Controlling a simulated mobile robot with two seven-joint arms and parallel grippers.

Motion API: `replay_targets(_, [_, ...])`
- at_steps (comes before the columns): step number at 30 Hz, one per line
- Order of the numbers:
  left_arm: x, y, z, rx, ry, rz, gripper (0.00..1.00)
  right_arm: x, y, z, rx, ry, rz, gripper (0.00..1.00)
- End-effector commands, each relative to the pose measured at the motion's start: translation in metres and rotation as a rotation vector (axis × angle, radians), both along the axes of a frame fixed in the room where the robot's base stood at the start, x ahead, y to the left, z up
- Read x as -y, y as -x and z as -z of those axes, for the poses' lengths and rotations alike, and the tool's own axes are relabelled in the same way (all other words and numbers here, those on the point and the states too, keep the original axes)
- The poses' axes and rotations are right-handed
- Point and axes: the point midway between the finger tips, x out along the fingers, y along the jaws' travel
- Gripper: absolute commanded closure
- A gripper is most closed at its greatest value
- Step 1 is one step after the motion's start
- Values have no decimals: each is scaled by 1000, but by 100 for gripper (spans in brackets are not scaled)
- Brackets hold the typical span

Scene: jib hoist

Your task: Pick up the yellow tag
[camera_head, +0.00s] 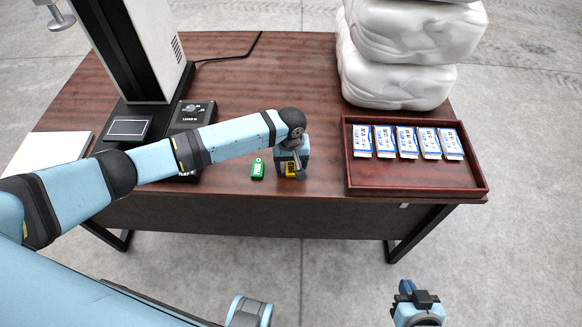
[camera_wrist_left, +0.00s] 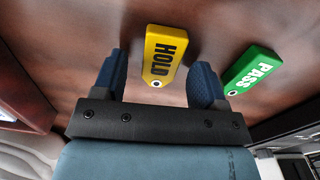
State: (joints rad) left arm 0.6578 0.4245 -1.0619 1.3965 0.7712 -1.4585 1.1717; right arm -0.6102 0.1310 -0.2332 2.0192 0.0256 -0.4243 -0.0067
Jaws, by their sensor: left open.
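The yellow tag (camera_wrist_left: 163,58), marked HOLD, lies flat on the brown table. In the left wrist view it sits between the two open fingers of my left gripper (camera_wrist_left: 161,85), with clear space on both sides. In the head view only part of the yellow tag (camera_head: 291,169) shows under my left gripper (camera_head: 291,174). A green tag (camera_head: 257,169), marked PASS, lies to its left; in the left wrist view the green tag (camera_wrist_left: 254,70) is beyond the right finger. My right gripper (camera_head: 417,297) is in front of the table, away from the tags; its jaws are unclear.
A reddish tray (camera_head: 415,178) with several white-and-blue packets (camera_head: 405,141) stands at the right. White wrapped sacks (camera_head: 400,75) are stacked behind it. A machine with a dark column (camera_head: 125,50) and a control box (camera_head: 193,114) stands at the left. The table behind the tags is clear.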

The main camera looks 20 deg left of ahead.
Motion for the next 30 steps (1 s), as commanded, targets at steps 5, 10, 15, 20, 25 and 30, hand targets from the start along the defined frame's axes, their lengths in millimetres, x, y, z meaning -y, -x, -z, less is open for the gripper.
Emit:
replay_targets(5, [0, 0, 4, 0, 0, 0, 34, 0, -1, -1, 1, -1, 1, 100])
replay_targets(10, [0, 0, 4, 0, 0, 0, 50, 0, -1, -1, 2, -1, 1, 100])
replay_targets(15, [0, 0, 4, 1, 0, 0, 87, -1, -1, -1, 1, -2, 0, 100])
replay_targets(20, [0, 0, 4, 1, 0, 0, 87, -1, -1, -1, 1, -2, 0, 100])
replay_targets(25, [0, 0, 1, 1, 0, 0, 87, -1, -1, -1, 1, -2, 0, 100])
replay_targets(30, [0, 0, -12, 1, 1, 1, 87, -1, 0, -2, 0, -1, -1, 100])
